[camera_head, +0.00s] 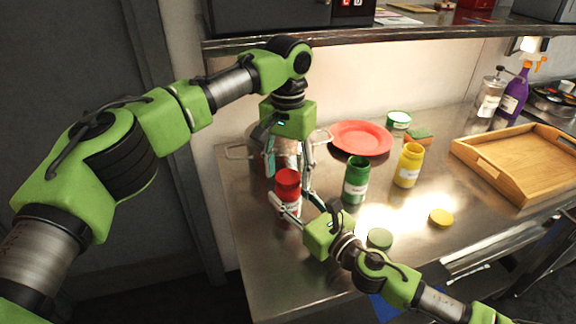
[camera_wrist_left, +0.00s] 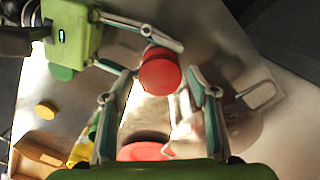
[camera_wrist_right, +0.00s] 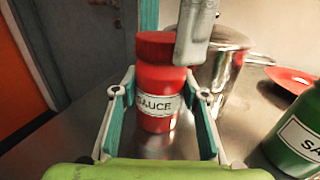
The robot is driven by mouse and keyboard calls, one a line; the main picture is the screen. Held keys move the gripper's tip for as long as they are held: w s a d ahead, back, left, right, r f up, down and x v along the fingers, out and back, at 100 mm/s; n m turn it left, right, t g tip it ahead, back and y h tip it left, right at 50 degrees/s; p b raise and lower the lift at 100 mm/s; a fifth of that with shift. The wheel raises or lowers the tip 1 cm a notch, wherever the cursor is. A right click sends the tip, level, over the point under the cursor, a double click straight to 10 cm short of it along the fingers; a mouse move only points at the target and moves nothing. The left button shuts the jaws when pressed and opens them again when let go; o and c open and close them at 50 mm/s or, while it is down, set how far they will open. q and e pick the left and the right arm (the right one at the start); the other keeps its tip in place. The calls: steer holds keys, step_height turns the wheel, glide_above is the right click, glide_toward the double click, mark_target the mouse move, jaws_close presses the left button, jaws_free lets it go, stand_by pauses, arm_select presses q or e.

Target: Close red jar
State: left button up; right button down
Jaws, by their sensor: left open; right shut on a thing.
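The red jar (camera_head: 287,204) stands upright near the table's left end; its label reads SAUCE in the right wrist view (camera_wrist_right: 157,98). A darker red lid (camera_wrist_right: 157,47) rests on its mouth, apparently level; I cannot tell whether it is tight. The lid also shows from above in the left wrist view (camera_wrist_left: 159,74). My right gripper (camera_wrist_right: 158,88) is shut on the jar's body, one finger on each side. My left gripper (camera_head: 290,168) points down over the jar, open, its fingers on either side of the lid; one finger partly covers the lid in the right wrist view.
A metal pot (camera_wrist_right: 222,65) stands close behind the jar. An open green jar (camera_head: 355,180) and yellow jar (camera_head: 408,166) stand to the right. A green lid (camera_head: 379,238) and yellow lid (camera_head: 441,217) lie in front. A red plate (camera_head: 361,138) and wooden tray (camera_head: 492,170) are farther back.

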arm_select(q)
steer(key=c, duration=1.1)
steer(key=shift+c, duration=0.2)
steer(key=o, duration=1.3)
step_height(320, 180, up, 12)
arm_select(e)
steer(key=c, duration=1.2)
jaws_free()
steer(key=shift+o, duration=0.2)
